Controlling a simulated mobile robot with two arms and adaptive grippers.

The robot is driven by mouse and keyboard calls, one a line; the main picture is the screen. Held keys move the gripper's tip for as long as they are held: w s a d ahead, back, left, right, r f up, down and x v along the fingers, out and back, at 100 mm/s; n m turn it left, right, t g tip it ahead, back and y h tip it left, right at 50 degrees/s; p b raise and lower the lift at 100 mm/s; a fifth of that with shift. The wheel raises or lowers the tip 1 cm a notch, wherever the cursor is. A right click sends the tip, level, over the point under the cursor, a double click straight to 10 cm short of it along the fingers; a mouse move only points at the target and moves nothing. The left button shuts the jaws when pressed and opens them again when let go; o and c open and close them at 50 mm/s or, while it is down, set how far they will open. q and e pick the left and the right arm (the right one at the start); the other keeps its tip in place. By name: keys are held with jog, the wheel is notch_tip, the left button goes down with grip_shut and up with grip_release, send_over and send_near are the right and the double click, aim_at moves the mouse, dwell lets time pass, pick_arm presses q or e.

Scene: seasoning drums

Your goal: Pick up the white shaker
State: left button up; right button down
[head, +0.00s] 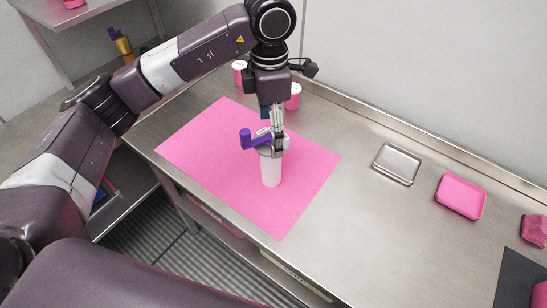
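The white shaker (271,171) stands upright on a pink mat (215,150) on the steel counter. Its top has a grey lid, and a purple part (246,139) sticks out to the left at lid height; I cannot tell for sure what it belongs to. My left gripper (276,148) points straight down from above, with its fingers at the shaker's lid. The fingers overlap the lid in this view, so I cannot tell whether they are closed on it. My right gripper is not in view.
Two pink-and-white jars (292,97) (239,72) stand behind the mat near the wall. To the right are a small steel tray (397,163), a pink tray (461,195) and a pink lump (535,230). A gold item with a purple top (123,46) sits on a shelf at left.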

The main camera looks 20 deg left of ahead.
aim_at(271, 162)
pick_arm(q)
jog(key=shift+w+f, duration=0.95)
jog(key=shift+f, duration=0.45)
jog(key=shift+s+f+p, duration=0.2)
jog(key=shift+f+p, duration=0.1)
jog(key=shift+p, duration=0.05)
jog(key=shift+s+f, duration=0.25)
jog(key=f+p, duration=0.1)
jog(key=f, duration=0.1)
jog(key=f+p, duration=0.1)
jog(key=f, duration=0.2)
jog(key=shift+w+a+f+p, duration=0.15)
jog(key=shift+w+p, duration=0.05)
jog(key=shift+p, duration=0.1)
jog(key=c, duration=1.5)
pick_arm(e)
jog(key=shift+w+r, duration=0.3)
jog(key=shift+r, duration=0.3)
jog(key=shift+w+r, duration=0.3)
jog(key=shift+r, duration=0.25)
pick_arm(q)
jog(key=shift+r, duration=0.2)
jog(key=shift+c, duration=0.5)
